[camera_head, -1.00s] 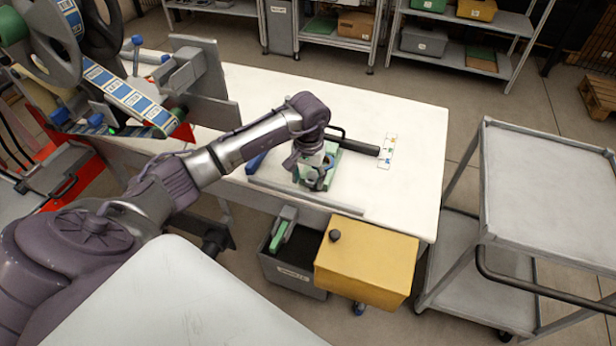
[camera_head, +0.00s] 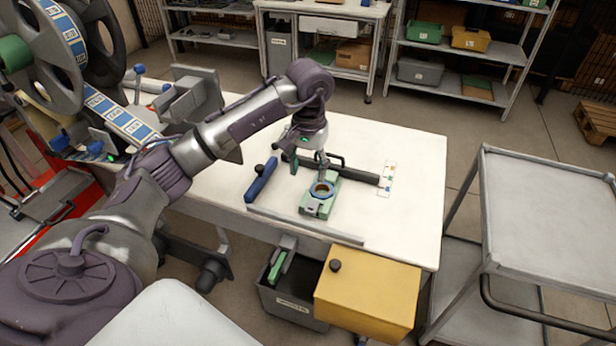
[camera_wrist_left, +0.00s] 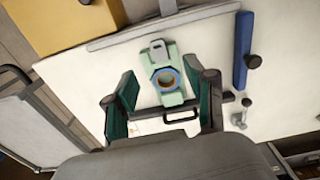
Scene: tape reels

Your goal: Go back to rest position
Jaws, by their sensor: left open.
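My left gripper (camera_head: 308,163) is above the white table, just behind a green fixture (camera_head: 318,203) with a blue ring holding a round brownish part. The green fixture (camera_wrist_left: 158,60) lies below and beyond the fingertips on the table. My right gripper is not in view.
A blue bar (camera_head: 261,182) and a black handled bar (camera_head: 350,169) lie on the white table (camera_head: 415,160). A tape reel machine (camera_head: 120,115) stands at left. A yellow box (camera_head: 367,290), a grey bin (camera_head: 290,300) and a grey cart (camera_head: 550,205) stand nearby.

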